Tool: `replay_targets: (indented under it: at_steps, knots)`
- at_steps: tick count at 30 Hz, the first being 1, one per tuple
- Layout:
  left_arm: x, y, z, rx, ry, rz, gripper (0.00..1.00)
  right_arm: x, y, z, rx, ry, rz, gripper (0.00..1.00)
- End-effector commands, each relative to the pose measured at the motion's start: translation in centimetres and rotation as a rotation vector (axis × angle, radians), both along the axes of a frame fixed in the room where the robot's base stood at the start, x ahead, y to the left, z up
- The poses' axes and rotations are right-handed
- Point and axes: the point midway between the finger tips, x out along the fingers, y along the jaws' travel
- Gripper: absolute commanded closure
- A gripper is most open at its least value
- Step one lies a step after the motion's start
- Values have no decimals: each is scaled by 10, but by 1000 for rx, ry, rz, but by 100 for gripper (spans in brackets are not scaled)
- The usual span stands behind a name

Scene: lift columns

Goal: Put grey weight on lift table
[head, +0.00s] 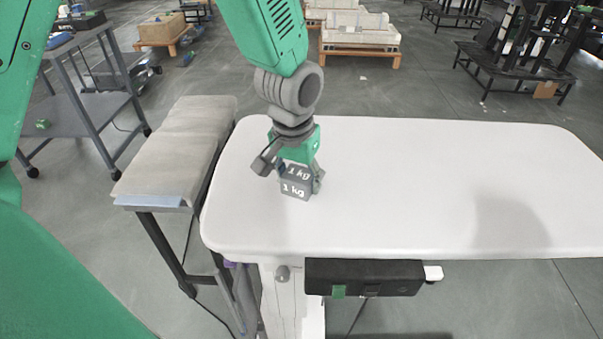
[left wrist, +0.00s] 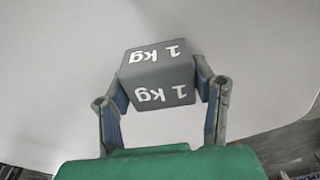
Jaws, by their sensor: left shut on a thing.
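A grey cube weight (head: 297,183) marked "1 kg" is between the fingers of my left gripper (head: 291,176), over the left part of the white lift table (head: 420,180). In the left wrist view the weight (left wrist: 158,77) sits between both fingers of the left gripper (left wrist: 160,90), which touch its sides. The white table top (left wrist: 55,75) fills the background there. I cannot tell whether the weight's underside touches the table. My right gripper is not in view.
A padded grey bench (head: 178,150) stands close to the table's left edge. A black box (head: 362,277) hangs under the table's front edge. A grey cart (head: 75,100) is at the far left. The rest of the table top is clear.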

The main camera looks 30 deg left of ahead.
Motion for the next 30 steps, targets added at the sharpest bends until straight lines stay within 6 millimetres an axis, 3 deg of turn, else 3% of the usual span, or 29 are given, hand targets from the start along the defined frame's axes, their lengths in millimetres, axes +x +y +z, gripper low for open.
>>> replay_targets:
  at_steps: [1,2,3,16,30]
  knots:
    - [0,-1,1,1,-1,-1,100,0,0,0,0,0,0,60]
    - [-1,-1,0,2,2,-1,42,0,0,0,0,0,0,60]
    - [-1,-1,0,2,2,-1,28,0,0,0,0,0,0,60]
    - [-1,-1,9,1,0,-1,28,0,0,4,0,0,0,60]
    - [-11,-3,101,1,-1,-1,28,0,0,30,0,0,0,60]
